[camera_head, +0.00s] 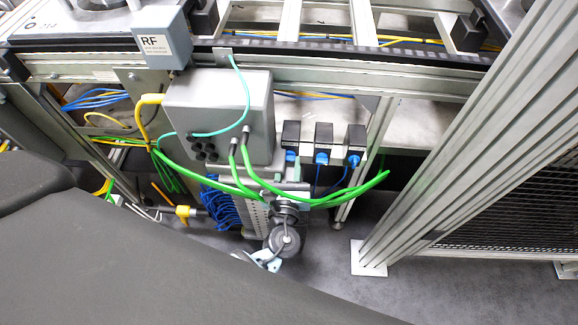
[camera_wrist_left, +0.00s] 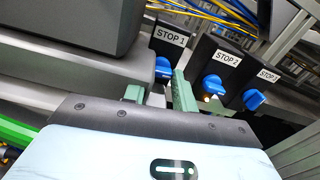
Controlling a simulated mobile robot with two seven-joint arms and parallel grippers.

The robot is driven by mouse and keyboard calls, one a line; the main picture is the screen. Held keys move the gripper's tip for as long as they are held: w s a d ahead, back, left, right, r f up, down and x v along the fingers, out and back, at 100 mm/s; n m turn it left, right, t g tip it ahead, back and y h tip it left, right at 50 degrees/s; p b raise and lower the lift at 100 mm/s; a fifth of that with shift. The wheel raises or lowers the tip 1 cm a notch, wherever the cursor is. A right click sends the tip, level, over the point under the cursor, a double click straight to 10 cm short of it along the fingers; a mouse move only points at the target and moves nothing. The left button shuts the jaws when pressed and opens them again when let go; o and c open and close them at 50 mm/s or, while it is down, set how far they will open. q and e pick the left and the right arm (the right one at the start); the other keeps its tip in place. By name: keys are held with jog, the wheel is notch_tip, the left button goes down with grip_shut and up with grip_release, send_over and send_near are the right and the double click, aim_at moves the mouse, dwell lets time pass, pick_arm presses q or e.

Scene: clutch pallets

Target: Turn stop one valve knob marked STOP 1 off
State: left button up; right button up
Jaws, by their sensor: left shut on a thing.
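The STOP 1 valve knob (camera_wrist_left: 163,68) is blue and sits below its white STOP 1 label in the left wrist view. It also shows in the head view (camera_head: 291,156) on the leftmost of three black blocks. My left gripper (camera_wrist_left: 158,93) has its green fingers on either side of this knob and is shut on it; the fingers partly hide its lower part. In the head view my left gripper (camera_head: 287,173) reaches up to the knob from below. The knob's exact turn angle is hard to tell. My right gripper is not in view.
The blue STOP 2 knob (camera_wrist_left: 213,85) and STOP 3 knob (camera_wrist_left: 253,99) sit close to the right. A grey box (camera_head: 220,110) stands close on the left. Green cables (camera_head: 330,200) hang around my gripper. A metal post (camera_head: 460,140) rises at the right.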

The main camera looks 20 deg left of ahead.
pick_arm(q)
jog(key=shift+n+b, duration=6)
jog(key=shift+n, duration=1.7)
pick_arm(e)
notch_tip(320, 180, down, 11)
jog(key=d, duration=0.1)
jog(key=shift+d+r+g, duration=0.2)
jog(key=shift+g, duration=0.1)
pick_arm(q)
jog(key=shift+r, duration=0.1)
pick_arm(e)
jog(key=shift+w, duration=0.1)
pick_arm(q)
jog(key=o, duration=1)
jog(key=shift+a, duration=0.1)
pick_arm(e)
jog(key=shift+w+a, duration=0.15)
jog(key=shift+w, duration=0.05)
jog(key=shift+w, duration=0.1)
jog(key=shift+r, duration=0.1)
